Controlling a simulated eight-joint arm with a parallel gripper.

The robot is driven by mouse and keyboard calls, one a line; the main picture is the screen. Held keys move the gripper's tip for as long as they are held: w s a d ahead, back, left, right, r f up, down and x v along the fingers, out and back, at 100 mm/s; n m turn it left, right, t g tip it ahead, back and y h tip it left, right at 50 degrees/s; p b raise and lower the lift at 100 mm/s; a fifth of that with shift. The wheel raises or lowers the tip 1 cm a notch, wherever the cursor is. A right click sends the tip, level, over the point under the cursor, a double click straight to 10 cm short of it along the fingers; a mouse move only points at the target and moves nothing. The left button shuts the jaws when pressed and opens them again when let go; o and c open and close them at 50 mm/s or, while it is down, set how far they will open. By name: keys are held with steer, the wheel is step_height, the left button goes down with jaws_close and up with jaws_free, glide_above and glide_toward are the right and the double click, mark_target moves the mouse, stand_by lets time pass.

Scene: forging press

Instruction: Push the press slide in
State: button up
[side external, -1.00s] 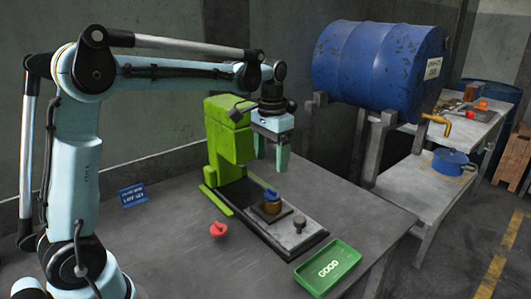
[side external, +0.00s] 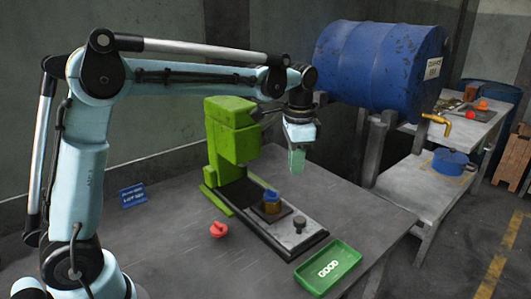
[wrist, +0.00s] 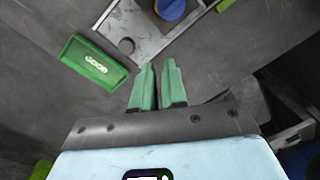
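The green press (side external: 232,135) stands on the table with its silver slide plate (side external: 285,236) out in front, on a black base. A round knob (side external: 299,223) stands at the slide's outer end; it also shows in the wrist view (wrist: 126,46). A brass-coloured part with a blue top (side external: 271,196) sits upright on a dark square on the slide, and its blue top (wrist: 172,8) shows at the wrist view's upper edge. My gripper (side external: 296,162) hangs above and behind the slide in the picture, apart from it. In the wrist view its green fingers (wrist: 158,66) are together, with only a narrow gap and nothing held.
A green GOOD tray (side external: 329,268) lies beside the slide's outer end. A red knob-like piece (side external: 218,230) lies left of the slide. A blue drum (side external: 378,68) on a rack stands behind my gripper at right.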

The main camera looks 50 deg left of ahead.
steer(key=d+f+m+y, duration=0.1)
steer(key=d+m, duration=0.1)
steer(key=m, duration=0.1)
steer(key=w+d+f+m+y, duration=0.1)
steer(key=d+m, duration=0.2)
steer(key=d+f+m+y, duration=0.1)
steer(key=d+m, duration=0.1)
steer(key=m, duration=0.2)
steer(key=shift+w+d+f+g, duration=0.25)
steer(key=shift+w+f+g, duration=0.05)
steer(key=shift+w, duration=0.05)
jaws_close()
steer(key=m, duration=0.2)
glide_toward(295, 214)
steer(key=shift+y, duration=0.3)
steer(key=f, duration=0.2)
steer(key=d+f, duration=0.1)
steer(key=f, duration=0.1)
steer(key=d+f, duration=0.1)
steer(key=f, duration=0.1)
steer(key=shift+w, duration=0.15)
steer(key=shift+a+r, duration=0.1)
steer(key=shift+a, duration=1.8)
